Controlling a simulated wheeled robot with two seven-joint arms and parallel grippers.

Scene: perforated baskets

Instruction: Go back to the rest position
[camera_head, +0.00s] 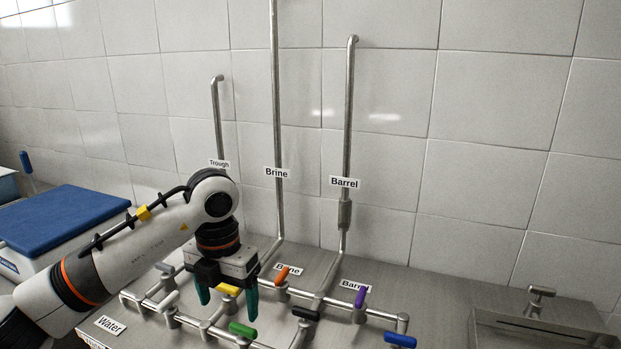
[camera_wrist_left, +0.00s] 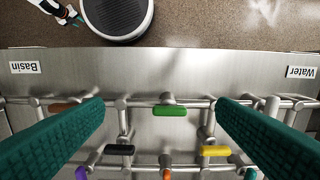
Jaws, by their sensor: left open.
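My left gripper (camera_head: 228,296) reaches in from the left and hangs fingers-down over the pipe manifold (camera_head: 190,320). Its two teal fingers are apart, with nothing held between them. The yellow valve handle (camera_head: 229,290) shows between the fingers in the head view. In the left wrist view the spread fingers (camera_wrist_left: 160,106) frame the green handle (camera_wrist_left: 170,110), with the black handle (camera_wrist_left: 120,148) and yellow handle (camera_wrist_left: 215,150) beyond. My right gripper (camera_wrist_left: 70,18) shows small in the top left corner there; its jaw state is unclear.
Orange (camera_head: 282,273), purple (camera_head: 360,297) and blue (camera_head: 400,340) handles lie to the right. Upright pipes labelled Trough, Brine and Barrel (camera_head: 348,120) rise along the tiled wall. A blue-lidded box (camera_head: 62,222) stands left; a metal sink (camera_head: 545,325) is at right.

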